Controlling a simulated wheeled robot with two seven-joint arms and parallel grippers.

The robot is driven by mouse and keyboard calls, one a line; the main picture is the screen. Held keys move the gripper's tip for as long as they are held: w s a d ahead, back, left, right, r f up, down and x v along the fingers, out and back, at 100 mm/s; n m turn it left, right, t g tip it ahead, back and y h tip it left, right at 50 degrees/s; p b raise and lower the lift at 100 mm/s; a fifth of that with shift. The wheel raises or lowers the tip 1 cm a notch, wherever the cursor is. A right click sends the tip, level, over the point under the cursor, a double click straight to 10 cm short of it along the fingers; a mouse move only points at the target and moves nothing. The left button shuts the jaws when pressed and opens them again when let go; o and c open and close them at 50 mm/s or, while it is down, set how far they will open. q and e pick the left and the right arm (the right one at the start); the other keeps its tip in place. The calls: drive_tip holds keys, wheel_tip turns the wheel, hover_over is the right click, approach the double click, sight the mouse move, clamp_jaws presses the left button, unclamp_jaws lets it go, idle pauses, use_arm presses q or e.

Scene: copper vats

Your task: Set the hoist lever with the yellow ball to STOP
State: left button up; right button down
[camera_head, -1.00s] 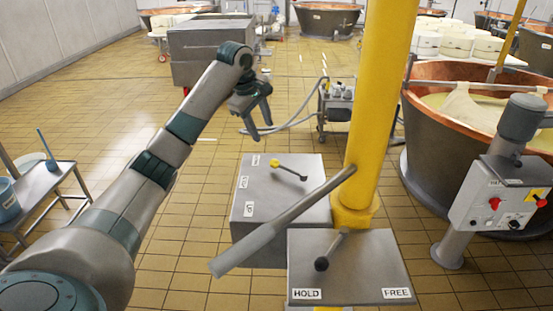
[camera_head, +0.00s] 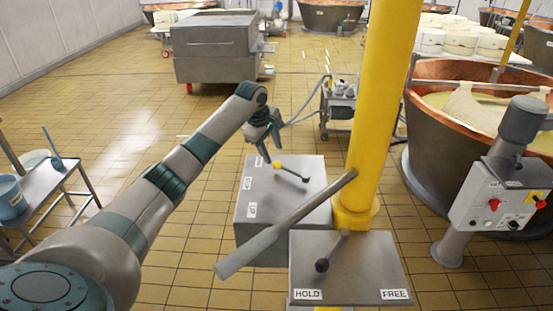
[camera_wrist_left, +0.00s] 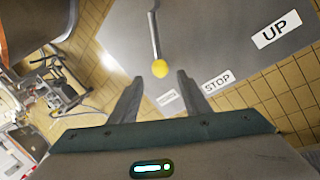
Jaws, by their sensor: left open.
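The hoist lever (camera_head: 292,173) lies over the top of a grey box (camera_head: 305,215). Its yellow ball (camera_head: 277,164) is at the left end and points to the far label (camera_head: 256,161). The STOP label (camera_head: 247,183) is the middle one and the UP label (camera_head: 252,209) is nearest. In the left wrist view the yellow ball (camera_wrist_left: 160,68) is in line with the third label (camera_wrist_left: 167,98), too blurred to read. My left gripper (camera_head: 270,157) is open by the ball; in its wrist view the ball shows just beyond and between the fingertips (camera_wrist_left: 159,80). My right gripper is out of view.
A yellow column (camera_head: 382,110) stands right of the box. A long grey bar (camera_head: 285,225) slants in front of it. A nearer box (camera_head: 350,268) carries a black-ball lever (camera_head: 322,265) with HOLD and FREE labels. A copper vat (camera_head: 440,150) stands at right.

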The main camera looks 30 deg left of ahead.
sight(277, 163)
use_arm(q)
drive_tip(key=shift+p+x, duration=0.8)
drive_tip(key=shift+x, duration=2.75)
drive_tip(key=shift+c, duration=0.5)
clamp_jaws()
